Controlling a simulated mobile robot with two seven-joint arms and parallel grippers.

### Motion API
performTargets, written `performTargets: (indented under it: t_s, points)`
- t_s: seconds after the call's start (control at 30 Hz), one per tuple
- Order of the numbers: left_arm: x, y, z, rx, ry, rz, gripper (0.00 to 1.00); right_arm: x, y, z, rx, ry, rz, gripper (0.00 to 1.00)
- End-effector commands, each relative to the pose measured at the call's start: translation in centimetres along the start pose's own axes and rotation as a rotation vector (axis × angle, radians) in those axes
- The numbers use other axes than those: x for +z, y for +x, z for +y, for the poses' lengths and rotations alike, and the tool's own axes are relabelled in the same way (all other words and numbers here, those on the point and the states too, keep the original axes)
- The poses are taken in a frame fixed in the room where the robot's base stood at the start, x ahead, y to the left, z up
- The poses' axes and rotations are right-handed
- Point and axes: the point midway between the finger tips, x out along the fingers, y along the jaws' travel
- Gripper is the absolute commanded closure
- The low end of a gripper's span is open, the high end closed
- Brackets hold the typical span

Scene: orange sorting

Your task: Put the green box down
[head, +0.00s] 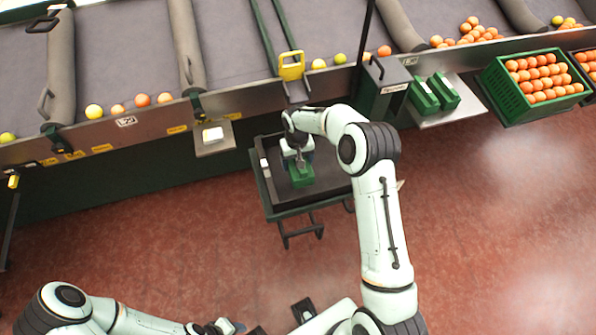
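A small green box (302,178) is at the dark tray of a cart (262,190) in the middle of the head view. My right gripper (299,162) points down at the top of this box and appears shut on it. The fingertips are small and partly hidden by the wrist. I cannot tell whether the box touches the tray floor or hangs just above it. My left gripper (218,327) is low at the bottom edge, away from the box, and its fingers are not clear.
Two green boxes (434,92) lie on a metal shelf to the right. A green crate of oranges (508,98) stands beyond them. The conveyor (110,62) with loose fruit runs along the back. The red floor (480,230) at right is clear.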

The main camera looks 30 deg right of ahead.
Motion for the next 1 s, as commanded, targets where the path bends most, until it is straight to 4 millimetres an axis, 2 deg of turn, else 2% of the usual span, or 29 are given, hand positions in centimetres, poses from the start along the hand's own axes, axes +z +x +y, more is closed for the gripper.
performTargets:
  t_s: [0.1, 0.33, 0.57, 0.93, 0.97, 1.0]
  points:
    - [0.0, -0.1, 0.0, 0.000, 0.000, 0.000, 0.57, -0.1, 1.8, 0.0, 0.000, 0.000, 0.001, 0.62]
    - [0.0, -0.1, 0.1, 0.000, 0.001, 0.001, 0.57, -0.1, 3.4, 0.0, 0.000, 0.000, 0.001, 0.62]
    - [-0.1, -0.2, 0.1, 0.001, 0.001, 0.001, 0.57, -0.1, 6.6, 0.0, 0.000, 0.000, 0.002, 0.62]
    - [0.0, 0.1, 0.0, 0.000, 0.000, 0.000, 0.57, -0.1, 7.1, 0.0, 0.000, 0.000, 0.003, 0.62]
    - [0.0, 0.1, 0.0, 0.000, 0.000, 0.000, 0.57, 0.0, 7.1, 0.0, 0.000, -0.001, 0.002, 0.15]
    - [0.0, 0.0, 0.0, 0.000, 0.000, 0.000, 0.57, -0.1, 7.1, 0.0, 0.000, -0.001, 0.002, 0.02]
